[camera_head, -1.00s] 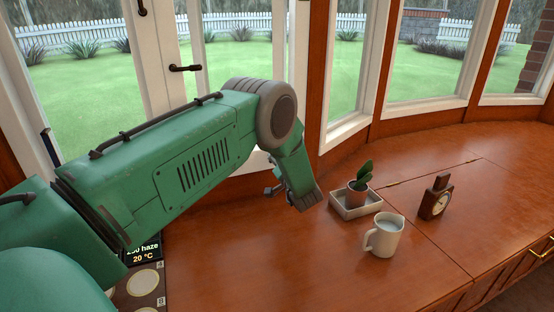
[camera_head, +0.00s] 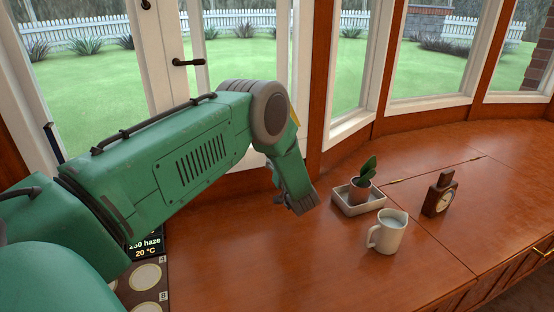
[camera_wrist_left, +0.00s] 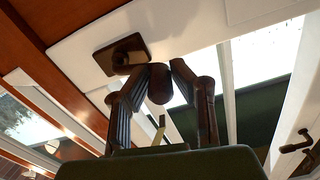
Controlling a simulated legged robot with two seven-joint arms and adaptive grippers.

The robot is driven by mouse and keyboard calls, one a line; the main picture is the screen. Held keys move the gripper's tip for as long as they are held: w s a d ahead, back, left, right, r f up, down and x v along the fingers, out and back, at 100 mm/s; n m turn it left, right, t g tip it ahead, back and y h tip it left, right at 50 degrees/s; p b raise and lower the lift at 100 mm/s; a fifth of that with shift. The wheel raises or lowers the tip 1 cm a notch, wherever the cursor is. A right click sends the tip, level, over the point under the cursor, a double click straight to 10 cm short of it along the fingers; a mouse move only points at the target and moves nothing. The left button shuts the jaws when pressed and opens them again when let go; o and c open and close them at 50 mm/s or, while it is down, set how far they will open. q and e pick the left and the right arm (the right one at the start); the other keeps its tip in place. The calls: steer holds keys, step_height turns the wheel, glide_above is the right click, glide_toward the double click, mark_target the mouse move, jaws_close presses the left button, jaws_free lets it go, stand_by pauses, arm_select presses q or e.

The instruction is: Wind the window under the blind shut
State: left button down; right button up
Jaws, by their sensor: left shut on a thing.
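In the left wrist view, my left gripper (camera_wrist_left: 160,86) is shut on a dark brown rounded knob (camera_wrist_left: 159,90), with one finger on each side. Just beyond it, a dark brown mounting plate with a round boss (camera_wrist_left: 121,53), apparently the winder's base, is fixed to a white window frame (camera_wrist_left: 82,58). The link between knob and base is partly hidden by the fingers. I cannot make out the blind or how far the window stands open. My right gripper is not in view.
A dark panel (camera_head: 147,250) lies by my arm. A window handle (camera_head: 187,62) sits behind it.

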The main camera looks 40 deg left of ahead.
arm_select(q)
steer(key=f+n, duration=0.1)
steer(key=n, duration=0.1)
steer(key=shift+f+n+b, duration=0.35)
steer(key=shift+n+b, duration=0.05)
steer(key=w+d+f+n+b, duration=0.1)
steer(key=w+f+n+b, duration=0.2)
steer(key=n, duration=0.6)
steer(key=w+d+f+n+b, duration=0.1)
steer(key=f+n+b, duration=0.2)
steer(key=n+b, duration=0.45)
steer(key=w+d+r+n, duration=0.3)
steer(key=w+r+n, duration=0.1)
steer(key=n, duration=1.4)
steer(key=shift+w+r+p, duration=0.3)
steer(key=shift+w+r, duration=0.05)
steer(key=shift+r, duration=0.25)
steer(key=shift+r+n, duration=0.1)
steer(key=shift+n, duration=0.35)
